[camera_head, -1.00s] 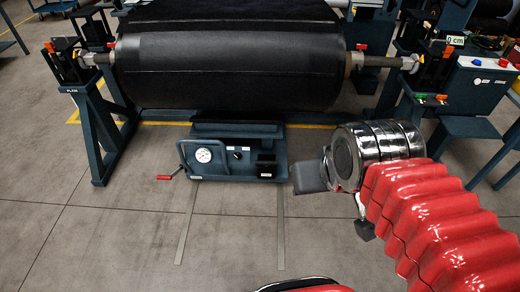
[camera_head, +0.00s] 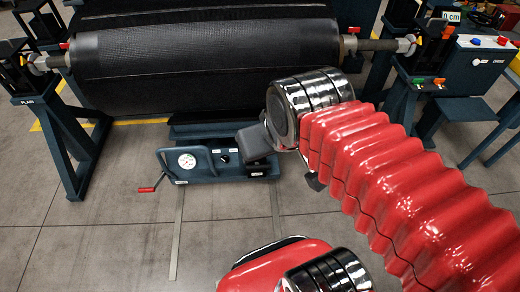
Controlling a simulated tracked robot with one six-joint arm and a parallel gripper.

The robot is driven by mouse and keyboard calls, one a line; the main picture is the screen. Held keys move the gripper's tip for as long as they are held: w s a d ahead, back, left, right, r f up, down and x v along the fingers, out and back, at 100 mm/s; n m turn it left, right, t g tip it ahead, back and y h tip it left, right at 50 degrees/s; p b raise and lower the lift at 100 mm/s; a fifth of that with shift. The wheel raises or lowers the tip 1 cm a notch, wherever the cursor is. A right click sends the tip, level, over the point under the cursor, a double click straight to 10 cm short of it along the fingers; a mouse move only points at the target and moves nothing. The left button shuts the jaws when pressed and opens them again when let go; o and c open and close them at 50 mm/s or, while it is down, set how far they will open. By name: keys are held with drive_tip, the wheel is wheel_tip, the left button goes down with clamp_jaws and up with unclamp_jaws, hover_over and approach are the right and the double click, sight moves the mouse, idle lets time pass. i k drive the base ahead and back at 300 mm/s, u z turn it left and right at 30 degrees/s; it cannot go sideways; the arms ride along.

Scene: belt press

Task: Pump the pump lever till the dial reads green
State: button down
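The blue pump unit (camera_head: 225,172) sits low on the floor under the big black roll. Its round white dial (camera_head: 187,161) is at the left of its front face; the needle is too small to read. A thin lever with a red grip (camera_head: 147,190) sticks out at the unit's lower left. I cannot tell for sure that it is the pump lever. My gripper (camera_head: 252,142), a dark grey end on the chrome wrist, appears in front of the unit's right part and hides some of it. I see no separate fingers and nothing held. It is well right of the red grip.
The black roll (camera_head: 205,60) spans two blue stands, the left one (camera_head: 75,130) near the pump unit. A control box (camera_head: 475,65) with red and blue buttons stands at the right. Two flat strips (camera_head: 177,240) run along the floor. The floor in front of the unit is clear.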

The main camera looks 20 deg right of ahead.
sight(258, 167)
drive_tip(key=z, duration=0.25)
drive_tip(key=i, duration=0.9)
drive_tip(key=z, duration=0.35)
